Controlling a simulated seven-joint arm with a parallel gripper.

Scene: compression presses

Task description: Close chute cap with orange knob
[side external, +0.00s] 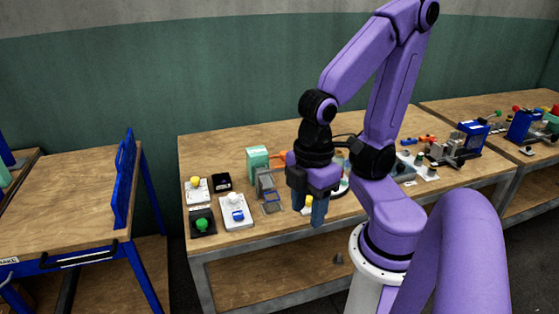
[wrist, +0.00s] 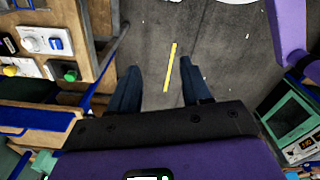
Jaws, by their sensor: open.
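My gripper (side external: 311,208) is open and empty, pointing down by the front edge of the middle workbench. In the wrist view its two dark blue fingers (wrist: 158,72) are spread with only floor between them. A mint-green box (side external: 258,160) with a grey chute-like frame (side external: 268,186) stands on the bench to the left of my gripper. A small orange-red spot (side external: 279,155) shows behind my gripper, next to that box; I cannot tell whether it is the orange knob. The chute cap cannot be made out clearly, and my gripper hides part of this area.
Left on the bench are a green button (side external: 202,224), a yellow button (side external: 195,181), a black box (side external: 221,181) and a white unit with a blue switch (side external: 237,214). Clamps and fixtures (side external: 452,150) stand right. A blue-framed bench (side external: 70,205) stands left, across a floor gap.

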